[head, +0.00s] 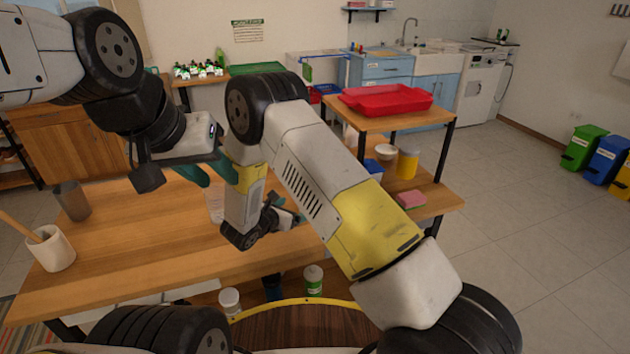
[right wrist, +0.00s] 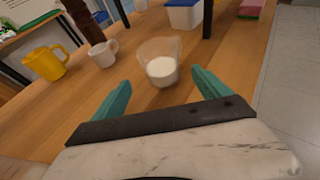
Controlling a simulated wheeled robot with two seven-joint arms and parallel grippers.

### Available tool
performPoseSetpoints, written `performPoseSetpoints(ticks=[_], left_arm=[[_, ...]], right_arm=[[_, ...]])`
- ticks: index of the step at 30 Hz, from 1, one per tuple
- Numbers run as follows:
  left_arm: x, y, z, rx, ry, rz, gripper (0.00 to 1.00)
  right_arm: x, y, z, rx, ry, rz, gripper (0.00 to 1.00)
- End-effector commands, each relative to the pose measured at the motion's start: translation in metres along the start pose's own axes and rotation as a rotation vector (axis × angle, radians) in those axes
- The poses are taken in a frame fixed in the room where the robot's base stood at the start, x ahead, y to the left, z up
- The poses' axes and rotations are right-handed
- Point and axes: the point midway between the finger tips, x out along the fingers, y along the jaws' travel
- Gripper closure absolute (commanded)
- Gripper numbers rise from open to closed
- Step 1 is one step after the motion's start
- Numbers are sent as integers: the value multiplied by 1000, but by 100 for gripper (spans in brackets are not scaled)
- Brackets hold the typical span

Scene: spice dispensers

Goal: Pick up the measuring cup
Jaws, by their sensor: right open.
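The measuring cup (right wrist: 161,66) is a clear cup with white contents. In the right wrist view it stands upright on the wooden table, ahead of my right gripper. My right gripper (right wrist: 160,95) is open and empty, its teal fingers on either side of the line to the cup but short of it. In the head view a clear, pale vessel (head: 214,204), probably this cup, is partly hidden behind my right arm. My left gripper (head: 208,174) is open above the table, its teal fingers apart, with nothing seen between them.
A yellow mug (right wrist: 45,63) and a white cup (right wrist: 103,53) stand left of the measuring cup. A brown mill (right wrist: 83,20) is behind them. A white crock (head: 51,248) and grey tumbler (head: 72,200) stand at the table's left. The table's front is clear.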

Motion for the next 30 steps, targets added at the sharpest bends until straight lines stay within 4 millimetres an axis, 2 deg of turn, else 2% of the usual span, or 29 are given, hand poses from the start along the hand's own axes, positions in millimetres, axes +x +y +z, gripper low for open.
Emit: performPoseSetpoints(ticks=[5,19,28,29,30], left_arm=[[0,0,0,0,1,0,64],[0,0,0,0,0,0,64],[0,0,0,0,0,0,64],[0,0,0,0,0,0,64],[0,0,0,0,0,0,64]], right_arm=[[11,2,-4,-12,-3,9,14],[72,-3,-2,-11,-1,7,14],[78,-2,-1,-11,-2,8,14],[78,-2,-1,-11,-2,8,16],[78,-2,-1,-11,-2,8,23]])
